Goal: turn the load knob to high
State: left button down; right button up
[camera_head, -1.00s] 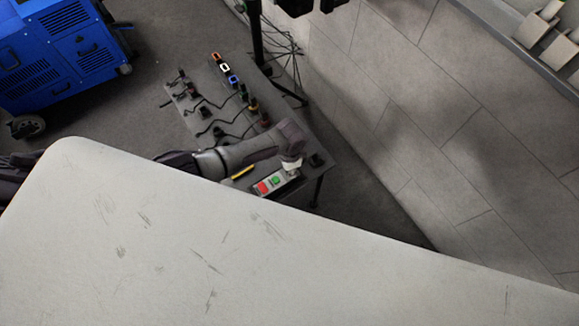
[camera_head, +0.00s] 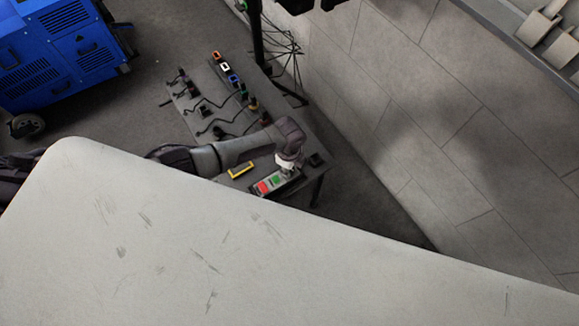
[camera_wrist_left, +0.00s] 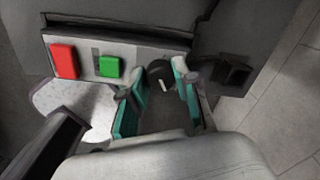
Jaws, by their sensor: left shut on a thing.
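The load knob (camera_wrist_left: 160,74) is a round black knob with a white pointer mark, at the right end of a light control panel (camera_wrist_left: 86,47) in the left wrist view. A red button (camera_wrist_left: 64,61) and a green button (camera_wrist_left: 109,67) sit on the panel to its left. My left gripper (camera_wrist_left: 160,80) has its teal-padded fingers on either side of the knob and is shut on it. In the head view, the left gripper (camera_head: 286,171) is over the right end of the panel (camera_head: 273,184) and hides the knob. My right gripper is not in view.
The panel is on a dark table (camera_head: 227,118) with cables and several small coloured plugs. A yellow item (camera_head: 240,170) lies near the panel. A black socket-like block (camera_wrist_left: 234,74) is right of the knob. A blue machine (camera_head: 60,50) stands far left.

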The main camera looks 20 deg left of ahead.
pick_arm(q)
jog(key=shift+m, duration=0.6)
jog(key=c, duration=0.8)
grip_release()
jog(key=shift+c, duration=0.2)
notch_tip(320, 180, up, 12)
jog(key=shift+s, duration=0.1)
